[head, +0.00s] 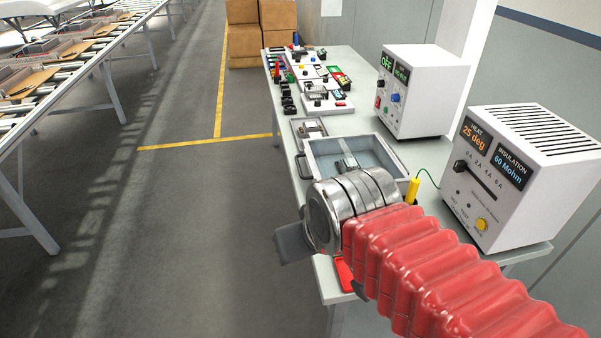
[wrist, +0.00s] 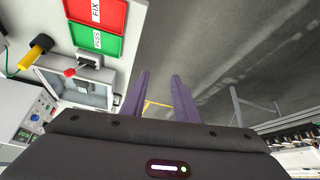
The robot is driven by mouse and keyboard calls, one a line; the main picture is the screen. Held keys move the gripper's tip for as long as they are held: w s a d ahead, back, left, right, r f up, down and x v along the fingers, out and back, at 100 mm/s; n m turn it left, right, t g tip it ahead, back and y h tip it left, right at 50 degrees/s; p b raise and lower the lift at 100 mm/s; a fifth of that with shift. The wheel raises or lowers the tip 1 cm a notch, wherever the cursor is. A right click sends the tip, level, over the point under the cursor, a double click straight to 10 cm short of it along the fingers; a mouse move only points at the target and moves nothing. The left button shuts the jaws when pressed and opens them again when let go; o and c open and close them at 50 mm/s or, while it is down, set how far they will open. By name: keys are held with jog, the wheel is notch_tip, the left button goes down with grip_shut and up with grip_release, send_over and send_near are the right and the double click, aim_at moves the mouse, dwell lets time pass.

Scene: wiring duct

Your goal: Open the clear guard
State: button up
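My gripper (wrist: 160,75) shows two dark purple fingers standing apart in the wrist view, with nothing between them. In the head view my gripper (head: 291,243) hangs past the bench's left edge, over the floor.
A bench (head: 339,118) holds small switches and parts at its far end. A white unit with an OFF display (head: 425,92) and an insulation tester (head: 520,170) stand at right. A yellow probe (head: 412,191) stands near the box.

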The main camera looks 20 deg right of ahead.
jog(key=w+d+f+n+t+h, duration=0.1)
jog(key=w+d+n+t, duration=0.1)
jog(key=w, duration=0.7)
jog(key=w+d+f+n+t, duration=0.1)
jog(key=w+d+t, duration=0.15)
jog(key=w, duration=0.75)
jog(key=n+t+h, duration=0.2)
jog(key=n+t, duration=0.4)
jog(key=t, duration=0.1)
send_over(301, 176)
jog(key=s, duration=0.5)
notch_tip(301, 176, down, 6)
jog(key=shift+a+f, duration=0.2)
jog(key=shift+a, duration=0.15)
jog(key=shift+f, duration=0.1)
jog(key=shift+f, duration=3.95)
jog(key=w, duration=0.2)
jog(key=w+d, duration=0.1)
jog(key=w, duration=0.4)
jog(key=shift+w+d, duration=0.2)
jog(key=shift+d, duration=0.05)
